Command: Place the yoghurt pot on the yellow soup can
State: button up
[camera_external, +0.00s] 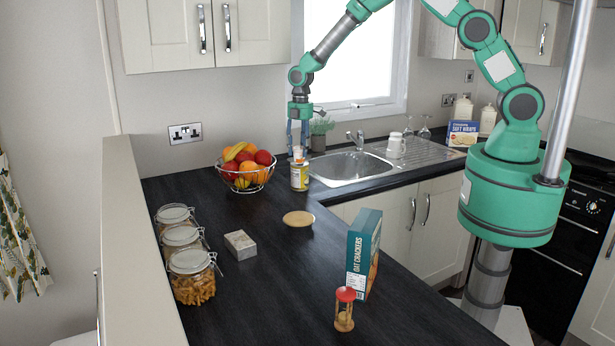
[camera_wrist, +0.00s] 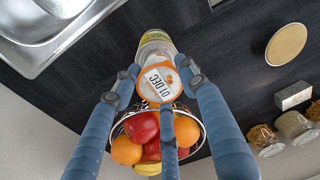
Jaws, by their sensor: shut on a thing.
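The yellow soup can (camera_external: 299,178) stands upright on the dark worktop, between the fruit bowl and the sink. The yoghurt pot (camera_external: 298,154) is small and white with orange, and is upright at the top of the can. I cannot tell whether it touches the can or is just above it.
A wire fruit bowl (camera_external: 246,173) stands close left of the can. The sink (camera_external: 348,168) is to the right.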

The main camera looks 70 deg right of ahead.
aim_at(300, 147)
jog(key=shift+f, duration=0.1)
jog(key=o, duration=1.2)
jog(key=shift+o, duration=0.2)
notch_tip(300, 147, up, 12)
jog(key=b, duration=0.1)
jog(key=shift+d, duration=0.4)
jog(key=shift+s, duration=0.1)
